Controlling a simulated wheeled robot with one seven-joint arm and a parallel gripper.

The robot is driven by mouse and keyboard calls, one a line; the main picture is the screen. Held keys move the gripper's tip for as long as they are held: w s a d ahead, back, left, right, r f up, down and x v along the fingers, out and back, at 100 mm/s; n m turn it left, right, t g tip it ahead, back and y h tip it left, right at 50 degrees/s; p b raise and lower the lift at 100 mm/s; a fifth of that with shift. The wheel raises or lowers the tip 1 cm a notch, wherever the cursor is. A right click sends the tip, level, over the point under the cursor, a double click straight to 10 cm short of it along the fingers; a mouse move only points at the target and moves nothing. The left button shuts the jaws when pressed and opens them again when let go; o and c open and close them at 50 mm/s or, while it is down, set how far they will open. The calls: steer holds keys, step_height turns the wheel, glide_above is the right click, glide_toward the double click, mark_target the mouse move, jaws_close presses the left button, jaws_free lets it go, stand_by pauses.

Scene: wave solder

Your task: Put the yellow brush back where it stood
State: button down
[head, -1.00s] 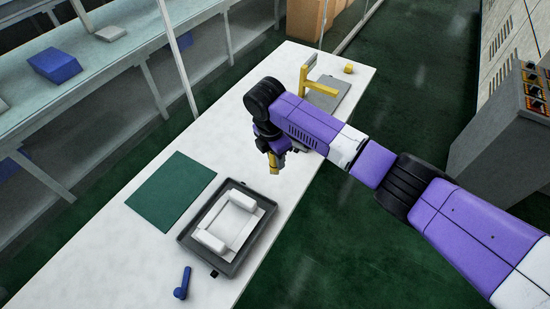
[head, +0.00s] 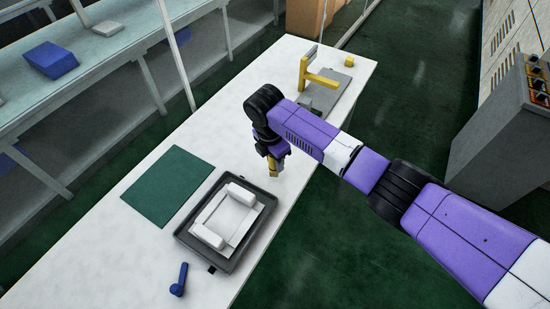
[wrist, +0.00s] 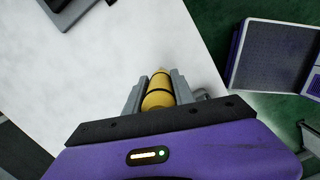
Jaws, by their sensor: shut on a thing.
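The yellow brush (wrist: 158,92) is held between the two fingers of my gripper (wrist: 160,88) in the wrist view. It is a rounded yellow body with dark bands. In the head view the brush (head: 273,170) shows as a small yellow piece below my gripper (head: 271,158), over the white table (head: 226,130) beside the far right corner of the grey tray. My gripper is shut on it. The brush's lower end is hard to make out, and I cannot tell whether it touches the table.
The dark grey tray (head: 187,237) holds a white fixture (head: 222,222). A green mat (head: 168,185) lies left of it, and a blue tool (head: 179,280) lies in front. A yellow-armed stand (head: 304,72) and a small yellow block (head: 349,61) are at the far end. The table between is clear.

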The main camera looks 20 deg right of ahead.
steer(key=shift+f, duration=0.35)
steer(key=shift+f+b, duration=0.35)
steer(key=shift+f, duration=0.15)
stand_by(0.4)
steer(key=c, duration=1)
jaws_free()
steer(key=shift+o, duration=0.2)
steer(key=shift+s+a+r+b, duration=0.1)
steer(key=shift+a+r+b, duration=0.05)
steer(key=shift+r, duration=1.15)
steer(key=shift+a+r+b, duration=0.15)
steer(key=shift+r+b, duration=0.05)
steer(key=shift+r, duration=1.1)
steer(key=shift+s+a+r+b, duration=0.1)
steer(key=shift+a+r+b, duration=0.05)
steer(key=shift+r, duration=1.15)
